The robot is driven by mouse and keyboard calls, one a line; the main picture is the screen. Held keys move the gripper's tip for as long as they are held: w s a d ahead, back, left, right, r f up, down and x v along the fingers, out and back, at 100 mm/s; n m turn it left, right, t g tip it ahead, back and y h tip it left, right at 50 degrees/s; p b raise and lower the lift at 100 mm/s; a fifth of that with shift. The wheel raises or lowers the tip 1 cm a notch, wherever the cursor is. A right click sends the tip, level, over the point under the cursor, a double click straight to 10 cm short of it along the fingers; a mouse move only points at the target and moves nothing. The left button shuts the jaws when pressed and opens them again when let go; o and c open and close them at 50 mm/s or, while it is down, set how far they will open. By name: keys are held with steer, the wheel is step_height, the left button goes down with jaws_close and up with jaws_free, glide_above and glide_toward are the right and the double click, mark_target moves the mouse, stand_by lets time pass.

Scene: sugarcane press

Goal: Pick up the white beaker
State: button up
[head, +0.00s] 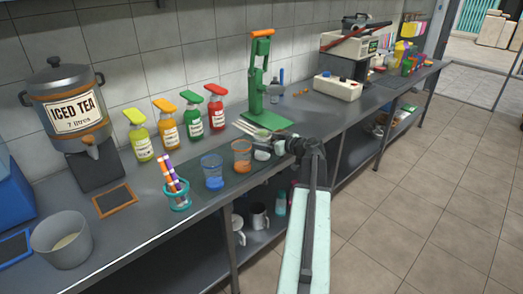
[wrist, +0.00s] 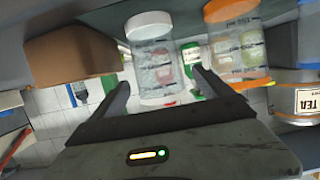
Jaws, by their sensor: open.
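The white beaker (wrist: 154,62) is a clear cup with a whitish tint and printed marks. It stands in front of my gripper (wrist: 160,82) in the wrist view, between the lines of the two fingers, with a gap on each side. In the head view the white beaker (head: 262,154) stands on the counter, partly hidden by my gripper (head: 281,147), which is just to its right. The jaws are open and empty. I cannot tell how far the fingertips reach along its sides.
An orange beaker (head: 242,158) stands close left of the white one, and a blue beaker (head: 212,174) further left. A green press (head: 264,112) stands behind. The counter's front edge runs below my arm.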

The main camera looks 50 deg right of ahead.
mark_target(262, 136)
steer(key=shift+w+d+f, duration=0.15)
steer(key=shift+w, duration=0.25)
steer(key=shift+w+d+f, duration=0.1)
steer(key=shift+w+f, duration=0.05)
steer(key=shift+w, duration=0.2)
steer(key=b+x, duration=0.1)
steer(key=x, duration=0.3)
steer(key=shift+w+a, duration=0.1)
steer(key=shift+w, duration=0.25)
steer(key=shift+r, duration=0.15)
steer(key=c, duration=1.5)
